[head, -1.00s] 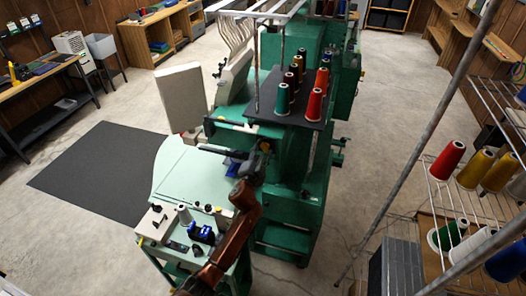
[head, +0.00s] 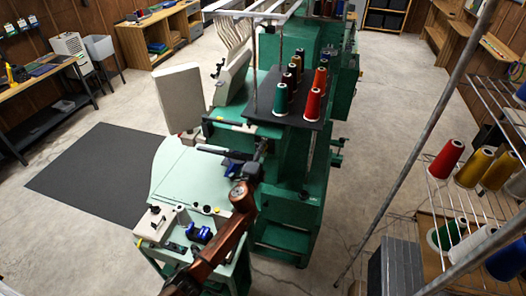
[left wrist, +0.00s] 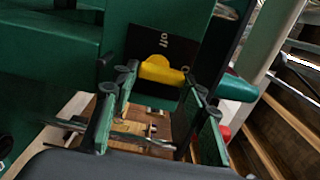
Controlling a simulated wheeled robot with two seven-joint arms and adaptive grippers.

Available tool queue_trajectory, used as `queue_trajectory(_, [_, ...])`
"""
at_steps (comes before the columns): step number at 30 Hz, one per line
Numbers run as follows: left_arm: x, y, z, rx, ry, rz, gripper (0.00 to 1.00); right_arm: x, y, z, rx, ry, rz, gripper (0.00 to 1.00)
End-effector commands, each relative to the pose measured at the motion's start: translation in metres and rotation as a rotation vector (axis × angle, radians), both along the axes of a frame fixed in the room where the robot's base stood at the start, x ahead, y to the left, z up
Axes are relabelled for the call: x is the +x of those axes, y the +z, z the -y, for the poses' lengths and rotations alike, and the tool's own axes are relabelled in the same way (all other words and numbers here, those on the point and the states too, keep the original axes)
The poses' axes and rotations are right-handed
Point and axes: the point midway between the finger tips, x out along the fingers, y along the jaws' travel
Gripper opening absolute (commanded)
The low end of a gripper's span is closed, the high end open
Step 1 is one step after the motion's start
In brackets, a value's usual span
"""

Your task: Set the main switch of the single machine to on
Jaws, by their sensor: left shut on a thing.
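The green machine (head: 293,178) stands in the middle of the head view with thread cones on its top rack. Its main switch is a yellow handle (left wrist: 162,71) on a black plate (left wrist: 150,42) in the left wrist view. The word "off" shows on the plate just above the handle, turned sideways. My left gripper (left wrist: 160,84) is at the switch, with its fingers on both sides of the yellow handle and shut on it. In the head view my left gripper (head: 259,160) is at the machine's near side, and the switch is hidden. My right gripper is not in view.
A pale green table (head: 185,180) with small items juts out at the machine's left. A wire rack with thread cones (head: 445,160) and a slanted grey post (head: 420,150) stand at the right. A dark mat (head: 85,175) lies on the open floor at left.

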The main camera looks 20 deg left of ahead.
Motion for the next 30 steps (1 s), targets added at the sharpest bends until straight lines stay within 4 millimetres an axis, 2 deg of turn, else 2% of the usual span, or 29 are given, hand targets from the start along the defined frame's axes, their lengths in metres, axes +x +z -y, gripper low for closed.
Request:
queue_trajectory(15, [-0.0003, -0.0016, 0.0007, 0.018, -0.001, -0.001, 0.16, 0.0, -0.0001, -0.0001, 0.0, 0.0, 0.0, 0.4])
queue_trajectory(16, [-0.0002, -0.0016, 0.0007, 0.018, -0.001, -0.001, 0.42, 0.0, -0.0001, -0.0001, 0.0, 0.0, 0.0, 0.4])
queue_trajectory(23, [-0.0002, -0.001, 0.0004, 0.017, 0.0, 0.0, 0.58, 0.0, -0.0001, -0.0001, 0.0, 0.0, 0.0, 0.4])
queue_trajectory(30, [-0.0002, -0.0005, 0.0002, 0.016, 0.0, 0.001, 0.58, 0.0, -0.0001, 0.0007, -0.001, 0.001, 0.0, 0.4])
